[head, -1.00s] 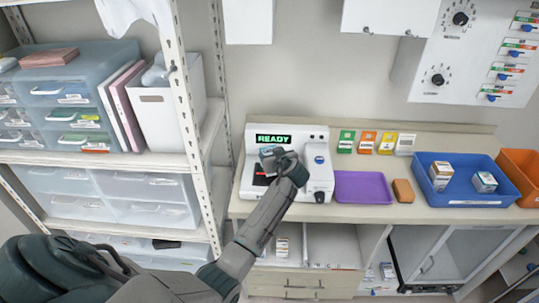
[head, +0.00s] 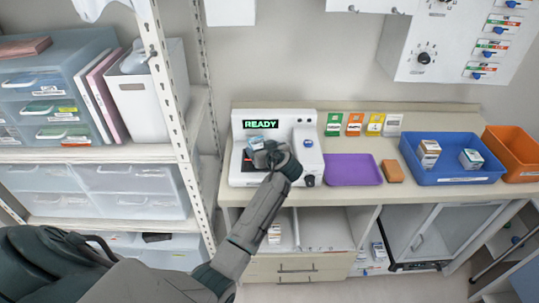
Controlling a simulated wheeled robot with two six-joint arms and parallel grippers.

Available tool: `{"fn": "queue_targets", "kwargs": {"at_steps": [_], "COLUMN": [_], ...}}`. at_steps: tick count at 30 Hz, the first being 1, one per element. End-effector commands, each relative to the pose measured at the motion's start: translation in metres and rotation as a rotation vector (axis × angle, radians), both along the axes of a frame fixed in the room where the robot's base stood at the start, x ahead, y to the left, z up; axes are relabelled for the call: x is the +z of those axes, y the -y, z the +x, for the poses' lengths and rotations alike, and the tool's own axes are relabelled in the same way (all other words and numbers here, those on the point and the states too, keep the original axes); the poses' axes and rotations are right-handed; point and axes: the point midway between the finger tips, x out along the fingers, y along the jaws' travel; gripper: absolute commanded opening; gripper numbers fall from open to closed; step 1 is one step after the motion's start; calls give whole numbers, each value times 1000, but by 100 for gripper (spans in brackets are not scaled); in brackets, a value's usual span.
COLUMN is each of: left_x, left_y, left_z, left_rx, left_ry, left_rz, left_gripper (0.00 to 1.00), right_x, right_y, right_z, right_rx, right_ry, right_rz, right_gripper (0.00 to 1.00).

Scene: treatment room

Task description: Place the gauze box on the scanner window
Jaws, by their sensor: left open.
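The scanner (head: 238,133) is a white device on the counter with a lit READY display. Its dark window (head: 247,168) with a red glow shows partly, left of my left gripper. My left gripper (head: 264,158) is over the scanner, with its jaws open. A small blue-and-white box (head: 258,161), apparently the gauze box, is at its fingertips. The hand hides part of the box and of the window. I cannot tell whether the box touches the window. My right gripper is not in view.
A purple tray (head: 352,170) and an orange-brown block (head: 392,171) lie right of the scanner. A blue tray (head: 452,179) holds two boxes. An orange bin (head: 513,150) stands at the far right. Coloured cards stand behind. A shelf rack (head: 170,95) is close on the left.

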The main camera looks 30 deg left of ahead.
Motion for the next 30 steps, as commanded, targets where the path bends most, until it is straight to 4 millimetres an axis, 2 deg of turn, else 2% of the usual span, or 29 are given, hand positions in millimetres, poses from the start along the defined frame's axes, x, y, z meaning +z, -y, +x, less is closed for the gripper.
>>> {"fn": "queue_targets", "kwargs": {"at_steps": [7, 13, 18, 30], "left_x": [16, 30, 36, 38], "left_y": [42, 66, 74, 75], "left_z": [-29, -48, -55, -55], "left_rx": [-1, -2, 0, 1], "left_ry": [5, 2, 0, 0], "left_rz": [-6, -4, -1, 0], "left_gripper": [76, 76, 76, 76], "right_x": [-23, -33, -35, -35], "right_y": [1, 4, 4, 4], "right_z": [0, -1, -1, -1], "right_rx": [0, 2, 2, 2], "right_ry": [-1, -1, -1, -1], "right_rz": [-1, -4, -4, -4], "right_gripper": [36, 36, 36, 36]}}
